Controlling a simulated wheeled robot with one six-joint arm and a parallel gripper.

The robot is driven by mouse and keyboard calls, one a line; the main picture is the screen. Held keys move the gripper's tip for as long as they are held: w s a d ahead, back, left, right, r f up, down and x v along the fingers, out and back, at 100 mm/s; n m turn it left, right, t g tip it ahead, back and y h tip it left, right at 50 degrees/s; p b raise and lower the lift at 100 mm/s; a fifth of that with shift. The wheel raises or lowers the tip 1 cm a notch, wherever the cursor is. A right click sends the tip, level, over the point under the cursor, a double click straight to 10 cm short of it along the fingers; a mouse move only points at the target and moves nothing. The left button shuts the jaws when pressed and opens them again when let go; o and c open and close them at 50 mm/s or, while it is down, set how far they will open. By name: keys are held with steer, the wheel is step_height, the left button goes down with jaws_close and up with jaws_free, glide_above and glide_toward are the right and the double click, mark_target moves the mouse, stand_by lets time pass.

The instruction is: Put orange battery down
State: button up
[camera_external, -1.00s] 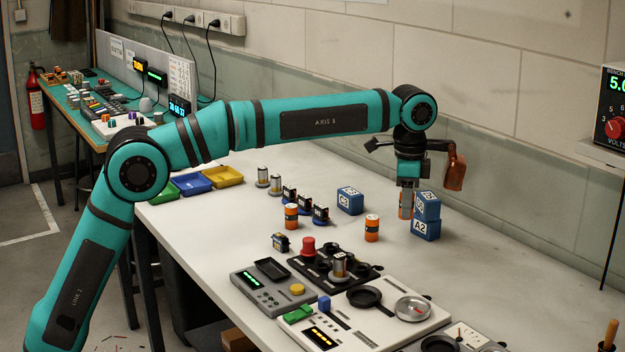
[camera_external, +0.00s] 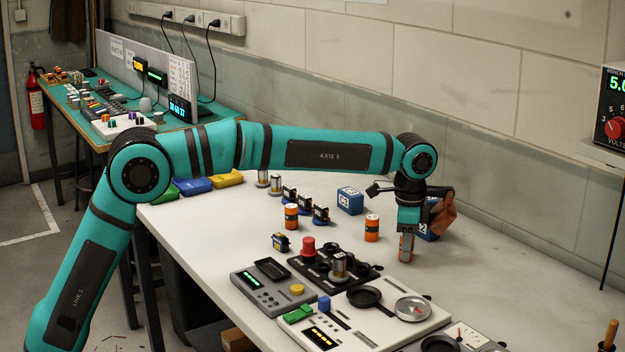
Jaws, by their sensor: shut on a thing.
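My gripper (camera_external: 406,236) points down over the right part of the white bench (camera_external: 490,250). It is shut on an orange battery (camera_external: 406,246), which is upright, with its upper part hidden between the fingers. The battery's lower end is at or just above the bench top; I cannot tell which. Two other orange batteries stand upright on the bench, one left of my gripper (camera_external: 372,228) and one farther left (camera_external: 291,216). Blue blocks (camera_external: 428,232) are mostly hidden behind my gripper.
Another blue block (camera_external: 350,200) stands behind the batteries. Small servos (camera_external: 320,215) are at left. The bench at right is clear.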

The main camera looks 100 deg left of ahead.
steer(key=o, duration=1)
steer(key=shift+f, duration=0.1)
steer(key=shift+o, duration=0.2)
step_height(320, 180, up, 12)
steer(key=shift+f, duration=0.1)
steer(key=shift+r, duration=0.25)
